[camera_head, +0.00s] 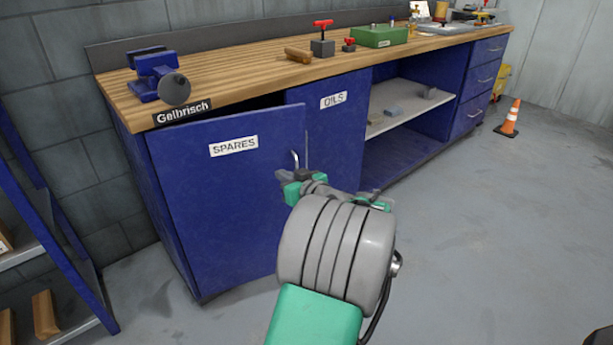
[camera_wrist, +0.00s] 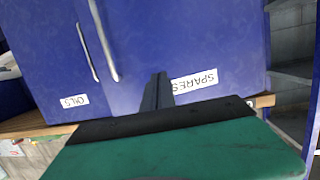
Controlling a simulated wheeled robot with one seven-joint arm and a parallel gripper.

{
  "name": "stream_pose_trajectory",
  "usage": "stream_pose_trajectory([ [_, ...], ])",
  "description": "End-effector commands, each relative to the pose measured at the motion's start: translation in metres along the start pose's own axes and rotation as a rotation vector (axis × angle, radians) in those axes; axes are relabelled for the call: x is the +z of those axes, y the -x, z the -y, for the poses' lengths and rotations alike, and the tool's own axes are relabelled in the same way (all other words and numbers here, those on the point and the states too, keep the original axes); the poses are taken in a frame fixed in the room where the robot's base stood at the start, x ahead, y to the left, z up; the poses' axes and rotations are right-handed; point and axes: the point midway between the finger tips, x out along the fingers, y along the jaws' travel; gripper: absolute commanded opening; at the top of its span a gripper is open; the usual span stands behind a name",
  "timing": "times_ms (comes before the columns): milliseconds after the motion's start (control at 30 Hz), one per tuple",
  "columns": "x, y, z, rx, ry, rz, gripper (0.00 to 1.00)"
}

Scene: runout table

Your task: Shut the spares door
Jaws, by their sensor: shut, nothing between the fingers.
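The blue spares door (camera_head: 225,205), with a white SPARES label (camera_head: 234,146), stands ajar. Its right edge is out from the cabinet front, and a dark gap shows above its top. Its metal handle (camera_head: 296,161) is near that right edge. My gripper (camera_head: 282,175) is in front of the door near the handle, shut and empty. In the wrist view, which is upside down, my gripper's fingers (camera_wrist: 157,90) are together before the spares door (camera_wrist: 190,45), beside the label (camera_wrist: 194,81). The handle (camera_wrist: 103,42) is left of them. I cannot tell if they touch the door.
The oils door (camera_head: 330,130) is right of the spares door and looks closed. A wooden worktop (camera_head: 240,70) with a blue vise (camera_head: 155,75) lies above. A blue shelf rack (camera_head: 45,215) stands at the left. The floor (camera_head: 480,230) at the right is clear up to an orange cone (camera_head: 509,119).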

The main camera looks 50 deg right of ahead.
Motion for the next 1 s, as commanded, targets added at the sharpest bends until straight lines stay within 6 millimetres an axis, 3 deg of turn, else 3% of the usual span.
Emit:
stream_pose_trajectory([
  [33,0.02,0.014,-0.043,0.074,-0.011,-0.075,0.0],
  [100,0.021,0.034,-0.08,0.143,-0.011,-0.158,0.0],
  [200,0.018,0.051,-0.104,0.194,-0.009,-0.219,0.0],
  [367,0.011,0.039,-0.11,0.199,-0.008,-0.229,0.0],
  [800,-0.007,-0.051,-0.127,0.198,-0.007,-0.227,0.0],
  [1000,-0.015,-0.075,-0.133,0.2,-0.008,-0.227,0.0],
])
